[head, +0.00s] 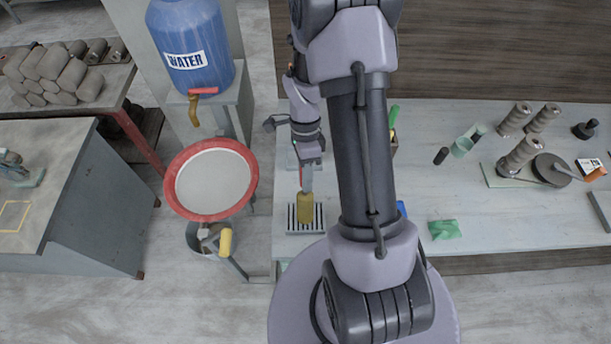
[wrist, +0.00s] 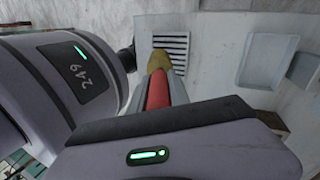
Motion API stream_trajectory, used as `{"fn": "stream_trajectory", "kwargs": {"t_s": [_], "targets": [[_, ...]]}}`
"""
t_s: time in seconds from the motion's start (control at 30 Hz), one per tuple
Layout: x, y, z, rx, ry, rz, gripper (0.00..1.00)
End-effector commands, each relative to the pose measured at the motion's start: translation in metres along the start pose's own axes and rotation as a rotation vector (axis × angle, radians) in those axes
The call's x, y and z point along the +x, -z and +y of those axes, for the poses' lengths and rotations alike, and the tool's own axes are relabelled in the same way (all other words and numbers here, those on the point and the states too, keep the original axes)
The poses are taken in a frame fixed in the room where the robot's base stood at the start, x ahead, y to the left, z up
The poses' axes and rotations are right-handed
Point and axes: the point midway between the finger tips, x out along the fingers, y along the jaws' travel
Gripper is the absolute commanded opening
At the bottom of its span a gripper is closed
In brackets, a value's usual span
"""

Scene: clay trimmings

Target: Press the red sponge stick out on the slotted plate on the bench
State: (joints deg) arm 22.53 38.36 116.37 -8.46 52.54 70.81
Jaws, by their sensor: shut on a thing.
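My gripper (head: 307,163) points down and is shut on the red sponge stick (wrist: 157,92). The stick hangs below the jaws, with its yellow-brown sponge head (head: 305,207) at the lower end. In the wrist view the sponge head (wrist: 158,60) lies over the near-left part of the slotted plate (wrist: 171,42). In the head view the dark-slotted plate (head: 291,218) lies at the bench's left end, directly under the sponge. I cannot tell whether the sponge touches the plate. The upper handle is hidden by the jaws.
Left of the bench, a red-rimmed round basin (head: 212,148) stands below a blue water barrel (head: 188,45). A green cloth (head: 444,229) lies on the bench (head: 500,235) right of my arm. A pale square dish (wrist: 267,60) lies right of the plate.

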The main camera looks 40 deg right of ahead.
Motion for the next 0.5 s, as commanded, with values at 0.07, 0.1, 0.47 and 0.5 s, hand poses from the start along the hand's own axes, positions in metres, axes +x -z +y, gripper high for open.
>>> {"fn": "stream_trajectory", "kwargs": {"t_s": [0.07,0.1,0.47,0.5], "targets": [[0.0014,0.0001,-0.0005,0.000,0.000,0.000,0.00],[0.0019,0.0001,-0.0007,0.000,0.000,0.000,0.00],[0.0059,0.0004,-0.0022,0.000,0.000,0.000,0.00],[0.0064,0.0005,-0.0023,0.000,0.000,0.000,0.00]]}}
